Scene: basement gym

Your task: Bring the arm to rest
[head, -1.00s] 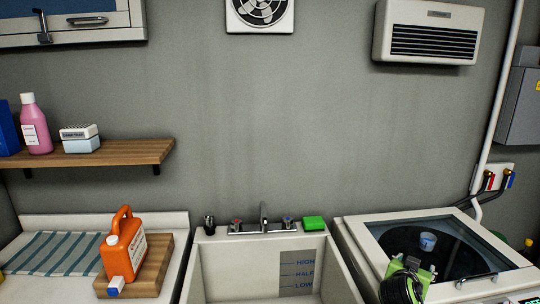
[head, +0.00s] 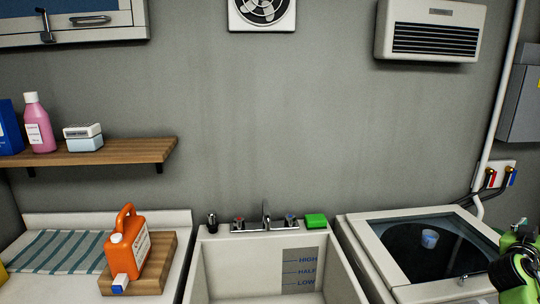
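My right arm's green and black end (head: 516,262) is at the lower right edge of the head view, in front of the right side of the washer (head: 375,250). It is partly cut off by the frame. Its fingertips do not show clearly, so I cannot tell whether the gripper is open or shut, and I see nothing held in it. My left arm and gripper are not in view.
An orange jug (head: 126,246) stands on a wooden board (head: 160,262) on the left counter. A sink (head: 225,272) with a green sponge (head: 316,220) is in the middle. A blue cup (head: 429,238) shows through the washer's dark lid window.

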